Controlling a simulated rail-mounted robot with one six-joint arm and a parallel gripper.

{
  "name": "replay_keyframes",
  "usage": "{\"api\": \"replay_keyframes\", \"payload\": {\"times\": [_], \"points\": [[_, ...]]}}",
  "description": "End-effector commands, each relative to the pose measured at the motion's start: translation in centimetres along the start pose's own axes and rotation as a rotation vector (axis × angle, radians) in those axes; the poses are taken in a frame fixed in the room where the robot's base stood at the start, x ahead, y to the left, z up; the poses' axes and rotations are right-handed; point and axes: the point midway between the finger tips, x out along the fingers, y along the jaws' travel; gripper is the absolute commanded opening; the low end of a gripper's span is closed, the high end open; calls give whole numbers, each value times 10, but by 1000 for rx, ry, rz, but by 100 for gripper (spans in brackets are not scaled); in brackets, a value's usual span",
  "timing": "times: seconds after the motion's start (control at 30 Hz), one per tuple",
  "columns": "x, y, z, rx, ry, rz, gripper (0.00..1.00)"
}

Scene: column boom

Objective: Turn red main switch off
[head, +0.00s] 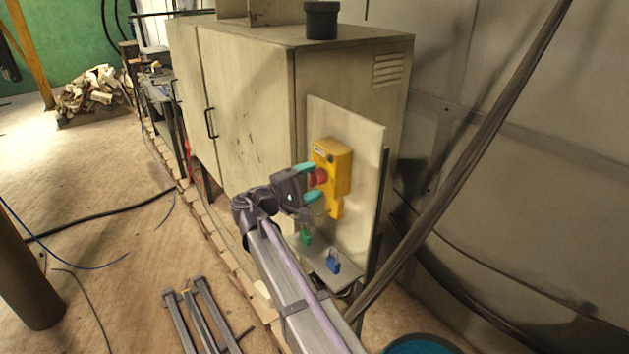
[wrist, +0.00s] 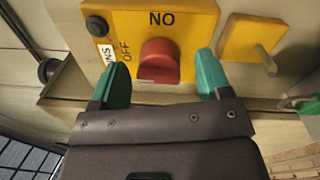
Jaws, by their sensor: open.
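The red main switch (head: 320,177) is a red knob on a yellow box (head: 340,160), mounted on a pale panel on the cabinet's side. In the wrist view the red knob (wrist: 158,60) sits between an upside-down ON label and a sideways OFF label at its left. My gripper (head: 314,181) is open, its teal fingers at either side of the knob. In the wrist view my gripper (wrist: 163,82) shows gaps between both fingers and the knob. I cannot tell how deep the fingertips reach.
A yellow tab (wrist: 252,40) with a pin is beside the switch. A green padlock (head: 305,237) and a blue padlock (head: 333,262) are at a small shelf (head: 315,256) below. A slanted dark pole (head: 465,150) stands right of the panel. Metal bars (head: 202,320) lie on the floor.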

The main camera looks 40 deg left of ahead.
Motion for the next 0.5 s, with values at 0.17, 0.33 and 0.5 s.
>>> {"api": "replay_keyframes", "payload": {"times": [0.17,0.33,0.5], "points": [[-46,-1,0,0,3,0,71],[-81,-1,0,0,3,0,71],[-93,-1,1,0,0,-1,71]]}}
